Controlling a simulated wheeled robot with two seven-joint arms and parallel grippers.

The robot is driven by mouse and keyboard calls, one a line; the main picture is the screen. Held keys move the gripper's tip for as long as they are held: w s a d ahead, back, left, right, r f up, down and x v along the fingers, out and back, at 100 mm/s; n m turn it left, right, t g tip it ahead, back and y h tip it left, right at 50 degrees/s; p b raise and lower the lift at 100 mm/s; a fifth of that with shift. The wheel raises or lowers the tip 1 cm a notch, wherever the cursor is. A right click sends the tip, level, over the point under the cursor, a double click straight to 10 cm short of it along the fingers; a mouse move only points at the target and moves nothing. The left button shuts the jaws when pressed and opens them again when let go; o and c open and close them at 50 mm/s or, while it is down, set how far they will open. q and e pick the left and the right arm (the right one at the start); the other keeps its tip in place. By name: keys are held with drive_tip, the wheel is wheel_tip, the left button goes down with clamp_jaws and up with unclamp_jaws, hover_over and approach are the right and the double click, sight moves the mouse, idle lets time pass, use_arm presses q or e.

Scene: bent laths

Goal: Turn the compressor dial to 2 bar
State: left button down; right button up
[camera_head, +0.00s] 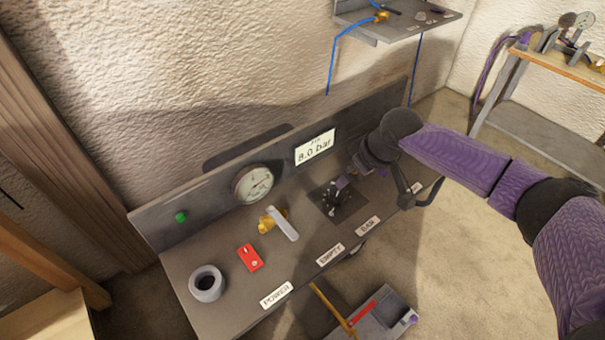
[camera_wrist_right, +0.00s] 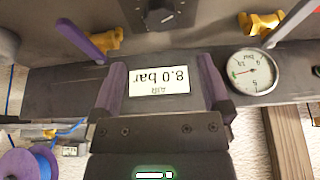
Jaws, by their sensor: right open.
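The compressor dial (camera_head: 335,198) is a dark knob on a square plate on the grey panel, labelled BAR (camera_head: 368,226) in front. My right gripper (camera_head: 343,183) is over the dial and partly hides it; I cannot tell whether it touches. In the right wrist view the purple fingers (camera_wrist_right: 160,78) are spread apart with nothing held between them. A white display (camera_head: 315,148) reads AIR 8.0 bar, also upside down in the wrist view (camera_wrist_right: 158,80). My left gripper is not in view.
A round gauge (camera_head: 253,184) stands left of the display. A yellow valve with a grey lever (camera_head: 284,224), a red switch (camera_head: 249,258) and a grey ring (camera_head: 207,284) sit left of the dial. A purple lever (camera_wrist_right: 80,41) is nearby. A tray (camera_head: 385,318) lies below.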

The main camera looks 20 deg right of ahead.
sight(340, 192)
drive_tip(key=b+x, duration=0.6)
drive_tip(key=x, duration=0.3)
drive_tip(key=shift+s+f, duration=0.1)
drive_tip(key=shift+s, duration=0.05)
drive_tip(key=shift+a+f+b, duration=0.1)
drive_tip(key=shift+f+b, duration=0.2)
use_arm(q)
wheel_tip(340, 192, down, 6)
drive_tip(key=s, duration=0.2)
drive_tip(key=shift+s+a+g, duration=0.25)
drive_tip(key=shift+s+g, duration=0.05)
use_arm(e)
drive_tip(key=shift+w+r, duration=0.1)
drive_tip(key=shift+w, duration=0.15)
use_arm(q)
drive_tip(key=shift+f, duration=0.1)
